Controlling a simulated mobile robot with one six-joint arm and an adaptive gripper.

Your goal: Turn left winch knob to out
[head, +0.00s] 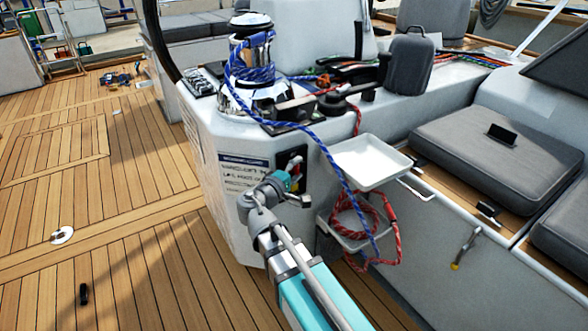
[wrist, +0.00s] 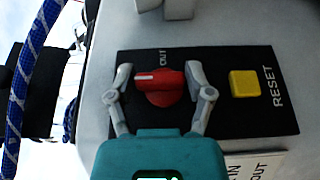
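The red winch knob (wrist: 166,91) sits on a black panel (wrist: 240,112) in the wrist view. A white mark on the knob points to the left of the picture. The word OUT stands on the panel above the knob. My gripper (wrist: 160,80) is open, with one finger on each side of the knob. A small gap shows at the left finger; the right finger is very close to the knob, and I cannot tell if it touches. In the head view my gripper (head: 285,183) is at the panel (head: 291,155) on the white console and partly hides it.
A yellow RESET button (wrist: 244,83) is right of the knob. In the head view, a winch (head: 250,62) wound with blue rope stands on the console above the panel. The blue rope (head: 330,160) hangs close to my gripper. A white tray (head: 371,163) juts out at right.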

